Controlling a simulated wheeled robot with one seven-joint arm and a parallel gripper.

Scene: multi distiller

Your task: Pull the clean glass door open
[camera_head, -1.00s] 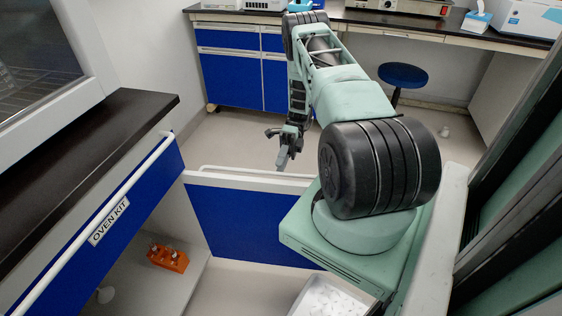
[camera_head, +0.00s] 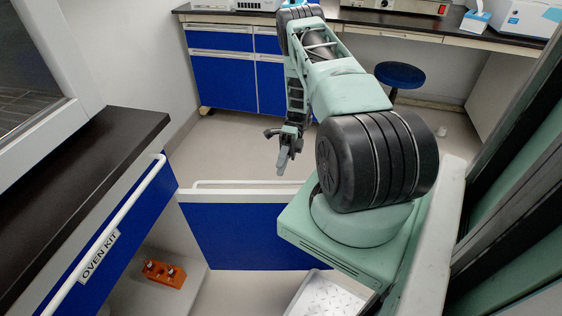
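A blue door panel (camera_head: 245,236) with a pale top edge and a white bar handle (camera_head: 245,184) stands swung out across the floor in the middle. It is solid blue, and I see no label on it. My gripper (camera_head: 284,160) hangs in the air beyond this panel, fingers pointing down, apart from the handle in the picture. It is small and dark, so I cannot tell how far apart the fingers are. Nothing shows in it. A dark glass front (camera_head: 25,75) in a white frame is partly visible at the upper left. I cannot tell which is the clean glass door.
A black counter (camera_head: 85,160) with a blue front marked OVEN KIT (camera_head: 98,257) fills the left. An orange rack (camera_head: 165,273) sits in the open cabinet below. A blue stool (camera_head: 400,75) and back benches stand behind.

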